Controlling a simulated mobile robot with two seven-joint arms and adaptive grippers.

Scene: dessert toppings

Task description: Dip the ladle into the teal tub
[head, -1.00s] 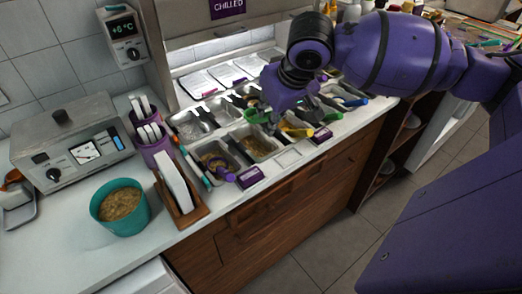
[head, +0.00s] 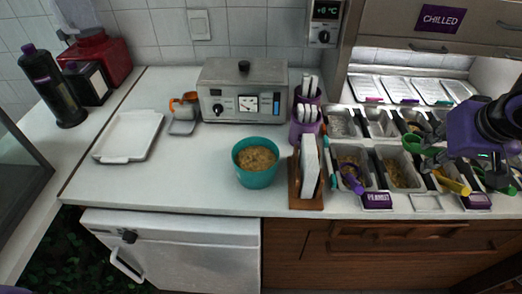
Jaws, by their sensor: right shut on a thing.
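The teal tub (head: 257,176) stands upright on the white counter in the middle of the view, filled with a tan, crumbly topping. My right gripper (head: 456,156) is at the right edge, above the rows of metal topping bins and well to the right of the tub. It is shut on what appears to be the green ladle (head: 412,144), whose cup points left over the bins. The grip itself is partly hidden by the hand. My left gripper is out of view.
A wooden holder with white cards (head: 308,172) and purple cups (head: 304,128) stand between tub and bins. A grey machine (head: 243,90) stands behind the tub. A white tray (head: 128,137) lies left.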

